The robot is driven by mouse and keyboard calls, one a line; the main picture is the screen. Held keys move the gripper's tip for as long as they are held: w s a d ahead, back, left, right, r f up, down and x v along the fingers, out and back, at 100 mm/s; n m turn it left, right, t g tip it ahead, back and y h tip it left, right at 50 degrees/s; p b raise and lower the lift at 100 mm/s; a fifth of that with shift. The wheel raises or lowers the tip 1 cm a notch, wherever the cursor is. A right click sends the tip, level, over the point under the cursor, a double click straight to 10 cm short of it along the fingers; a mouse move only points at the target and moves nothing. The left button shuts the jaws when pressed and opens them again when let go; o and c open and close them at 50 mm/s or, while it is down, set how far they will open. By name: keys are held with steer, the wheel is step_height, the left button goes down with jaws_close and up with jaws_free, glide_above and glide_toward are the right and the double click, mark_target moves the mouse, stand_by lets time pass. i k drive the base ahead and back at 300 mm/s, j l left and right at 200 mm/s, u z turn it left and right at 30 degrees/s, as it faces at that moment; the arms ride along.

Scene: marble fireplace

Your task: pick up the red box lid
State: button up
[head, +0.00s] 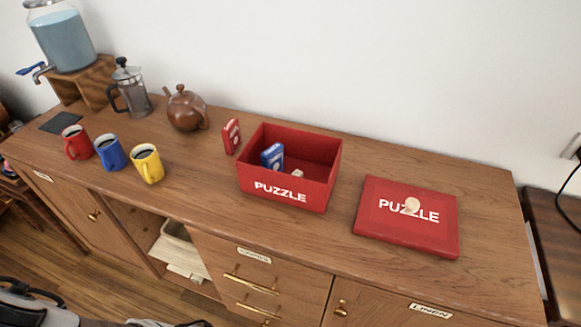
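The red box lid (385,230) lies flat on the right part of the wooden sideboard top. It has white PUZZLE lettering and a round cream knob (412,205) near its middle. The open red box (318,193), also lettered PUZZLE, stands to the left of the lid, with a gap of bare wood between them. Inside the box are a blue card box (272,156) and a small cream piece (297,173). I cannot make out my gripper in the head view, and nothing is touching the lid.
A red card box (231,136) stands left of the open box. Further left are a teapot (185,112), a French press (131,92), a drink dispenser (66,42) and red, blue and yellow mugs (148,165). A wall runs behind. The sideboard top (490,245) is clear around the lid.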

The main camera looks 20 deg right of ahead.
mark_target(412, 217)
steer(key=z, duration=1.2)
